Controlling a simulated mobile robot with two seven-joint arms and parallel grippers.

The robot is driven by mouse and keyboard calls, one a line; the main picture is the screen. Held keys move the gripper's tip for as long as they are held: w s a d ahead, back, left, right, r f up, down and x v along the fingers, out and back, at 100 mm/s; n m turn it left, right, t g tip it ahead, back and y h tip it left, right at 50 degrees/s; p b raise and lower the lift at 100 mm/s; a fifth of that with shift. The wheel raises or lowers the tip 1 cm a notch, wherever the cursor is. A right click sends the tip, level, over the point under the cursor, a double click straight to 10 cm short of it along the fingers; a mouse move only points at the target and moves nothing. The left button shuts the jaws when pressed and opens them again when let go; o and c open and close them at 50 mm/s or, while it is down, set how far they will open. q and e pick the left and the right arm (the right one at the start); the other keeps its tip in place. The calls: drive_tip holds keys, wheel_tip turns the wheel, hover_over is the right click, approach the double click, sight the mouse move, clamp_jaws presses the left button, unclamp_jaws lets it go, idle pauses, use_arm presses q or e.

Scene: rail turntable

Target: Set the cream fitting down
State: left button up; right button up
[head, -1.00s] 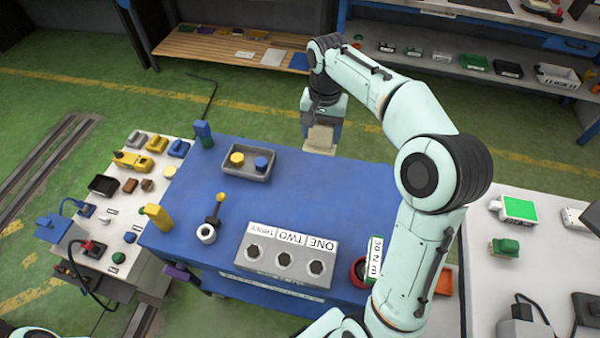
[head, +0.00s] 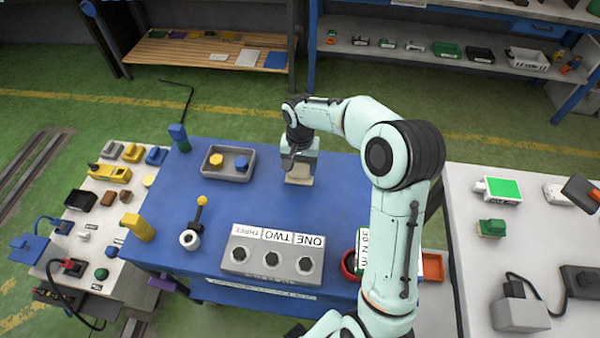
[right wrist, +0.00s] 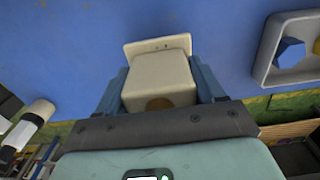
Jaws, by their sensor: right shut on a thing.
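My right gripper (head: 300,168) is shut on the cream fitting (head: 298,178), over the back part of the blue table (head: 330,200). In the right wrist view the fitting (right wrist: 158,78) sits between the two blue-grey fingers, its wider flange at the end away from the gripper. The blue tabletop fills the view beyond the flange. I cannot tell whether the flange touches the table. My left gripper is not in view.
A grey tray (head: 227,176) with a yellow and a blue piece stands left of the fitting. A grey block (head: 235,253) labelled ONE, TWO, THREE with three sockets sits at the front. The blue surface between the fitting and the block is clear.

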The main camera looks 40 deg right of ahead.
sight(300, 174)
drive_tip(key=shift+f, duration=1.75)
drive_tip(key=shift+f, duration=0.1)
drive_tip(key=o, duration=0.9)
drive_tip(key=shift+f, duration=0.15)
drive_tip(key=shift+c, duration=0.2)
drive_tip(key=o, duration=0.4)
